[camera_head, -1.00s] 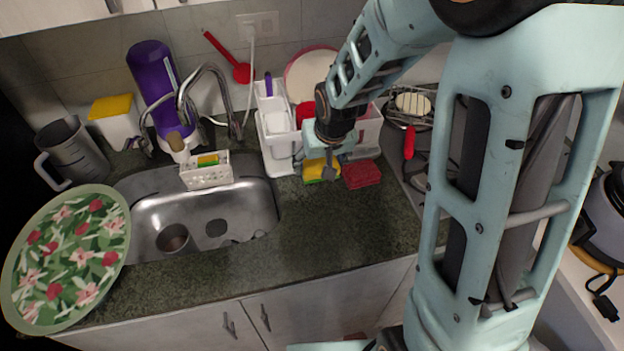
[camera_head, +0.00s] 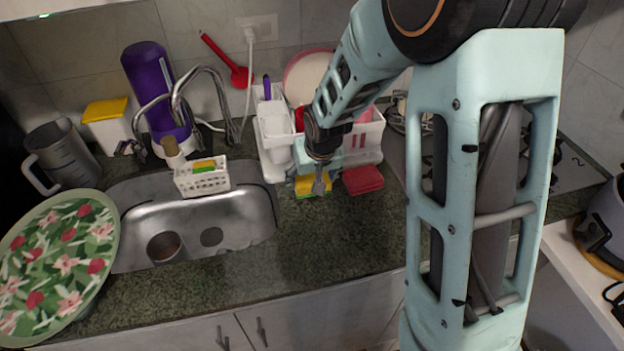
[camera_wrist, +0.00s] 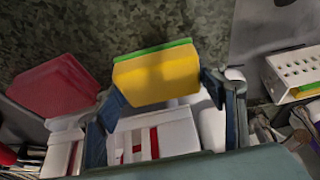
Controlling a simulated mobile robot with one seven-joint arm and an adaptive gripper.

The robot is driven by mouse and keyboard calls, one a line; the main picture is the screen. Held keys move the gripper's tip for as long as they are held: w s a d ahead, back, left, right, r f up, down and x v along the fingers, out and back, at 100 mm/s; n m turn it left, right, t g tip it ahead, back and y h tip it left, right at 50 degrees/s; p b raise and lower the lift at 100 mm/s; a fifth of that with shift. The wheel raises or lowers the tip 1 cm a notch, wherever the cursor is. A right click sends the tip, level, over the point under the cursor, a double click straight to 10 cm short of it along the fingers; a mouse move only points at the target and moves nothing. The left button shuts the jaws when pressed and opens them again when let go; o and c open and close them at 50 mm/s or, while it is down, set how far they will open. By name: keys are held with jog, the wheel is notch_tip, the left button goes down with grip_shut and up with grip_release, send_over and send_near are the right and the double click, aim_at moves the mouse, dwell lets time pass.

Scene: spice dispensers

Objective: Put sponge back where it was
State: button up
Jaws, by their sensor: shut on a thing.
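A yellow sponge with a green side (camera_head: 314,185) is at my gripper (camera_head: 318,180), by the front of the white dish rack. In the wrist view the sponge (camera_wrist: 158,76) sits between the two fingers of my gripper (camera_wrist: 166,92), which is shut on it. In the head view my gripper covers part of the sponge. I cannot tell whether the sponge touches the counter. A white perforated caddy (camera_head: 203,180) at the sink's back edge holds another yellow and green sponge (camera_head: 205,166). The caddy also shows in the wrist view (camera_wrist: 291,70).
A red sponge (camera_head: 362,180) lies just right of the held one. The white dish rack (camera_head: 273,150) stands behind. The sink (camera_head: 240,215) is to the left, with a faucet (camera_head: 226,105) and purple bottle (camera_head: 150,90). The counter in front (camera_head: 330,240) is clear.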

jog(key=shift+f, duration=0.25)
jog(key=o, duration=1.3)
jog(key=shift+r, duration=0.15)
jog(key=shift+r, duration=0.1)
jog(key=shift+r, duration=0.2)
jog(key=v, duration=1.1)
jog(key=shift+s+r+p, duration=0.2)
jog(key=shift+r+p, duration=0.1)
jog(key=shift+p, duration=0.05)
